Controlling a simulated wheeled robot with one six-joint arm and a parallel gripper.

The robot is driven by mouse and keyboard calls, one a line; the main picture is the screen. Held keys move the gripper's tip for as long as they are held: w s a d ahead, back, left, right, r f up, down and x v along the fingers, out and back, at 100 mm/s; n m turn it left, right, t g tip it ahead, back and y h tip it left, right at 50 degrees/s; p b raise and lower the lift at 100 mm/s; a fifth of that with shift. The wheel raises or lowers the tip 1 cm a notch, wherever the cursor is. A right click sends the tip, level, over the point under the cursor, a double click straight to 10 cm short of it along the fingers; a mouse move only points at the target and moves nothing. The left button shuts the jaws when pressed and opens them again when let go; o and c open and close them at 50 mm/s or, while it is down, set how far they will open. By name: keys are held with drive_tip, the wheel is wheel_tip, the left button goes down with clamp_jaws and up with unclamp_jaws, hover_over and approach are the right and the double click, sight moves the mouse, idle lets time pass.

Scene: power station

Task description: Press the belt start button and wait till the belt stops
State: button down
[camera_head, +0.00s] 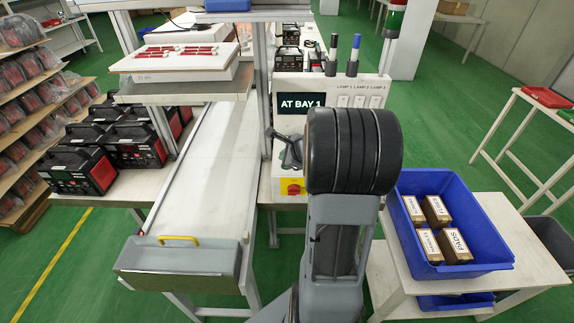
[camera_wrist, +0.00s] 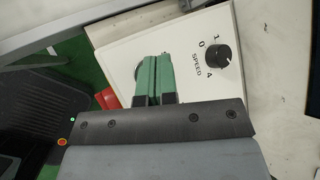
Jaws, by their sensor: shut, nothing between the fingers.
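The white control panel (camera_head: 300,90) stands behind my arm, with a screen (camera_head: 301,103) reading "AT BAY 1". In the wrist view the panel (camera_wrist: 190,30) fills the middle, with a black SPEED knob (camera_wrist: 217,54). My gripper (camera_wrist: 157,58) has its green fingers together and empty, over the panel left of the knob. It also shows in the head view (camera_head: 279,137), in front of the panel. A round rim (camera_wrist: 138,71) is partly hidden behind the fingers; I cannot tell whether it is the start button. The belt (camera_head: 205,165) has a bare white surface in view.
A red switch on yellow (camera_head: 293,188) sits low on the panel. A blue crate (camera_head: 480,258) with several boxes stands at the right. Black-and-red devices (camera_head: 135,145) stand left of the belt. A shelf with a white tray (camera_head: 180,62) overhangs the belt's far part.

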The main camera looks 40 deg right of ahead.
drive_tip(key=shift+f, duration=0.1)
idle(0.7)
drive_tip(key=shift+f+b, duration=0.35)
drive_tip(key=shift+b, duration=0.15)
